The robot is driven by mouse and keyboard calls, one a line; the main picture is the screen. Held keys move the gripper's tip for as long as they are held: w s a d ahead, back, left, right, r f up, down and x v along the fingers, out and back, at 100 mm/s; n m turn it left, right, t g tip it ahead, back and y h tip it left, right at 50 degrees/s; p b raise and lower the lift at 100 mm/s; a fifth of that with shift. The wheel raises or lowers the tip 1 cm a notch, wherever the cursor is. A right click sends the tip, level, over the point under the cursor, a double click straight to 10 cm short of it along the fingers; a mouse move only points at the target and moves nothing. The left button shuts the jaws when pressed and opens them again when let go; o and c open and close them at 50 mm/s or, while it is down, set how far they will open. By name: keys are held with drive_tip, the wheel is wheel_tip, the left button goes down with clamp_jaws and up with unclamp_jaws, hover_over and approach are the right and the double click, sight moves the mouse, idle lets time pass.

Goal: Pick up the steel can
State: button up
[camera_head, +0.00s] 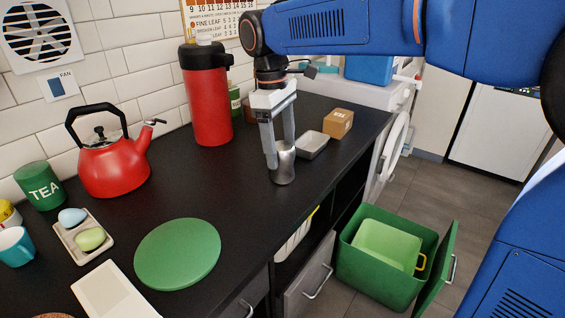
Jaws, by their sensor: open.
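The steel can (283,170) stands upright on the black counter (215,195), a small shiny grey cylinder near the front edge. My gripper (280,158) points straight down over it. The two grey fingers are open, and their tips reach down to the can's upper part, one at its left and one at its right or behind. The left finger hides part of the can's upper left side. I cannot tell whether either finger touches the can.
A red flask (208,100) stands behind left of my gripper. A small grey tray (312,145) and a brown box (338,123) are close on the right. A red kettle (113,165), green tea tin (39,187) and green round board (177,253) are left. A green bin (375,280) stands below.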

sight(284, 163)
drive_tip(key=f, duration=0.3)
drive_tip(key=shift+s+d+f, duration=0.2)
drive_tip(key=shift+s+d, duration=0.15)
drive_tip(key=shift+s, duration=0.05)
drive_tip(key=shift+f, duration=0.7)
drive_tip(key=c, duration=1.1)
